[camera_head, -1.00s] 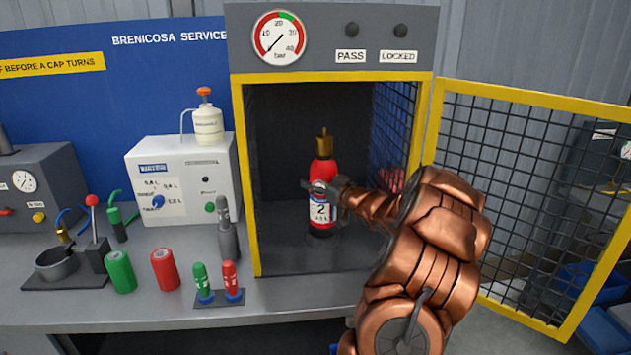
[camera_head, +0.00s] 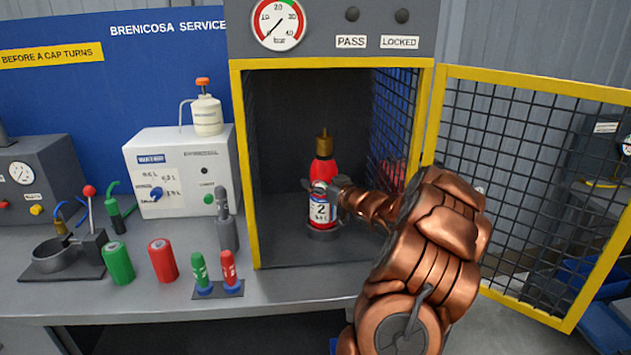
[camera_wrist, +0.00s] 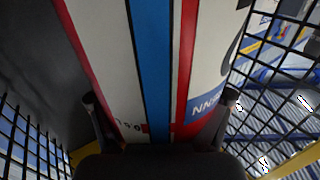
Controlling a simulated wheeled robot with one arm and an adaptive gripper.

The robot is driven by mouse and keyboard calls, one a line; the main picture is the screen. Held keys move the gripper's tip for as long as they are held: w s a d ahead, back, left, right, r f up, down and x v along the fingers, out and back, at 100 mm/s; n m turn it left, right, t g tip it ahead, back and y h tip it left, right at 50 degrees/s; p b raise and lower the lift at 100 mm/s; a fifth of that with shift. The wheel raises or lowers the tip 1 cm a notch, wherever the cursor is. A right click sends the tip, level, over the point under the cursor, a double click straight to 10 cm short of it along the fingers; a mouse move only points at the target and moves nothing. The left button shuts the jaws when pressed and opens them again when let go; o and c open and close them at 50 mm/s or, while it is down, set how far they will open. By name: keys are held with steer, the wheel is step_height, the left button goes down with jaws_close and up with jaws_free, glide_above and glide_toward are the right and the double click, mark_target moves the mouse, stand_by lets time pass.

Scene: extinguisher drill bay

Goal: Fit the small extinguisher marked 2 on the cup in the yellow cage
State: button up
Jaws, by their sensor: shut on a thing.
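The small red extinguisher marked 2 (camera_head: 322,211) stands upright inside the yellow cage (camera_head: 247,170), with a brass top and a white-and-blue label. My gripper (camera_head: 335,196) is shut on its body from the right side. The dark grey cup (camera_head: 322,234) shows as a ring at its base on the cage floor. The extinguisher's bottom meets the cup in the head view, but I cannot tell how deep it sits. In the wrist view the label (camera_wrist: 150,60) fills the middle between my two fingers.
The mesh door (camera_head: 530,180) stands open at the right, beside my arm. A gauge (camera_head: 278,25) and two dark lamps marked PASS and LOCKED are above the cage. Green and red cylinders (camera_head: 162,260) and a white box (camera_head: 182,172) stand on the bench to the left.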

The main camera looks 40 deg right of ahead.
steer(key=shift+f+b, duration=0.85)
steer(key=shift+f, duration=0.6)
steer(key=o, duration=1.5)
steer(key=shift+o, duration=1.2)
steer(key=shift+f, duration=0.1)
steer(key=shift+f, duration=0.1)
steer(key=shift+s, duration=0.15)
steer(key=s, duration=1.1)
steer(key=shift+s+a, duration=0.4)
